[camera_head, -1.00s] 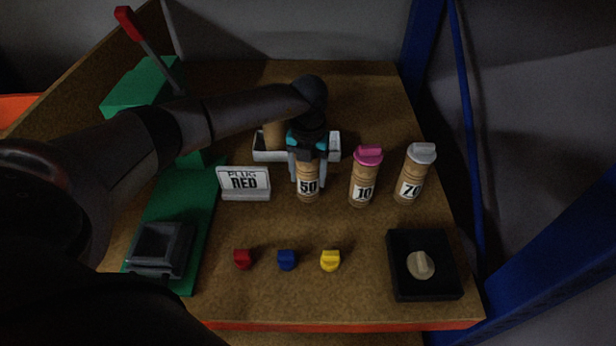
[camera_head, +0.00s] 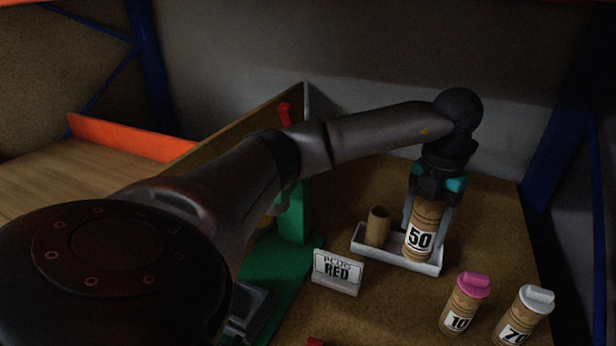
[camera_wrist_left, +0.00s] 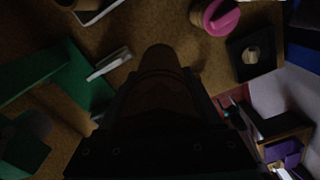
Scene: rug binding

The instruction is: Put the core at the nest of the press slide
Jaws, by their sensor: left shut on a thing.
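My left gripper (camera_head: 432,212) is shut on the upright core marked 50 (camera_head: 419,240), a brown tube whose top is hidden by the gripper. The core overlaps the white tray (camera_head: 436,268) in the head view; I cannot tell whether it touches it. In the left wrist view the held core (camera_wrist_left: 160,62) is a dark shape between the fingers. The green press (camera_head: 292,222) with a red-tipped lever stands to the left. Its dark grey nest (camera_head: 250,302) on the slide is low in the picture, partly hidden by my arm. My right gripper is out of view.
A plain brown tube (camera_head: 378,226) stands in the tray. A sign reading RED (camera_head: 337,271) stands before it. Core 10 with a pink cap (camera_head: 464,303) and core 70 with a white cap (camera_head: 524,317) are at right. A black block (camera_wrist_left: 248,66) shows in the wrist view.

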